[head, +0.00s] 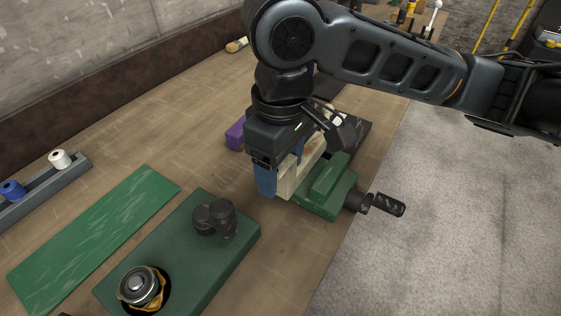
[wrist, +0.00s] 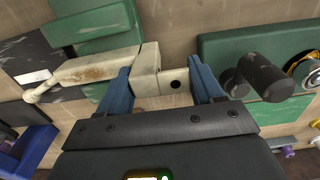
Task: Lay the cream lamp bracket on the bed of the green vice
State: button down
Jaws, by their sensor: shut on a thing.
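My gripper (head: 280,185) has its blue fingers shut on the cream lamp bracket (head: 308,160). In the wrist view, the fingers (wrist: 163,78) grip the bracket (wrist: 100,64) near its thick block end, which has a dark hole. Its long arm runs left to a narrow rounded tip. The green vice (head: 330,190) is on the bench just right of the fingers, its black handle pointing right. In the wrist view, green vice parts (wrist: 98,22) show on both sides of the bracket. The bracket covers much of the bed, and I cannot tell whether they touch.
A green housing (head: 180,262) with black knobs and a round metal part stands front left. A green mat (head: 95,235) and a grey rack (head: 40,192) with spools lie farther left. A purple block (head: 236,133) is behind my gripper. The bench edge is right of the vice.

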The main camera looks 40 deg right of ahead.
jog(key=shift+f, duration=0.2)
jog(key=shift+c, duration=0.4)
grip_release()
jog(key=shift+r, duration=0.15)
notch_tip(320, 180, up, 8)
jog(key=shift+f+p, duration=0.2)
jog(key=shift+p, duration=0.1)
